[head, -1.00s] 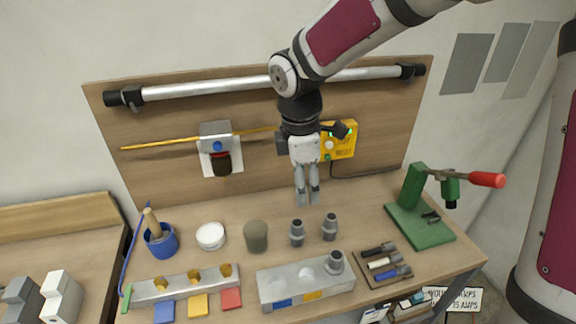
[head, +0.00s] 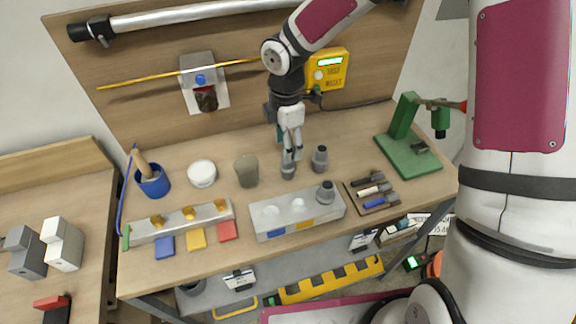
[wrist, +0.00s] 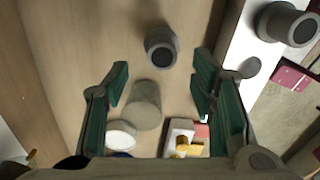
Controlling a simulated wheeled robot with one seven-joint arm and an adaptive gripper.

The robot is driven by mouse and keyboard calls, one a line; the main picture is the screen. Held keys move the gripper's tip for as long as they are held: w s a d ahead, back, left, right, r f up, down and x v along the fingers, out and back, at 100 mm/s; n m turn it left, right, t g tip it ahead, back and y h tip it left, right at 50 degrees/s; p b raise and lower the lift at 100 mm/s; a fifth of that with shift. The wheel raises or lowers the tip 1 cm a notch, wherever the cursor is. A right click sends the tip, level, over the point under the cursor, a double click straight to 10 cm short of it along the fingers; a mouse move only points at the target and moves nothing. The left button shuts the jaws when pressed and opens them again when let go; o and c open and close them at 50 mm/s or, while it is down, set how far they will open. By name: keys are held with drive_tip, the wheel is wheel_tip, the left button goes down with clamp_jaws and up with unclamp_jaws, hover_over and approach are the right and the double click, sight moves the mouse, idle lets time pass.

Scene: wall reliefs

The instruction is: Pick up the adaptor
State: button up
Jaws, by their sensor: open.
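Three grey stepped adaptors show in the head view. One adaptor (head: 288,172) stands upright on the bench directly below my gripper (head: 290,158). A second adaptor (head: 320,158) stands just to its right. A third adaptor (head: 325,192) sits in the right end of a light grey block (head: 268,221). In the wrist view my gripper (wrist: 161,68) is open, with green-padded fingers apart and nothing held. The adaptor below (wrist: 160,48) shows ahead, roughly between the two fingertips. The head view does not show clearly whether the fingers overlap its top.
A grey-green cup (head: 246,171) and white jar (head: 202,173) stand left of the adaptors. A tool tray (head: 352,200) and green press (head: 410,155) are to the right. A row of coloured tiles (head: 196,238) lies in front. A yellow box (head: 327,70) hangs behind.

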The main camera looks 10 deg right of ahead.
sight(288, 166)
drive_tip(key=f, duration=0.2)
drive_tip(key=f+p, duration=0.1)
drive_tip(key=f, duration=0.1)
drive_tip(key=shift+s+d+f, duration=0.1)
drive_tip(key=shift+d, duration=0.2)
drive_tip(key=shift+f, duration=0.5)
clamp_jaws()
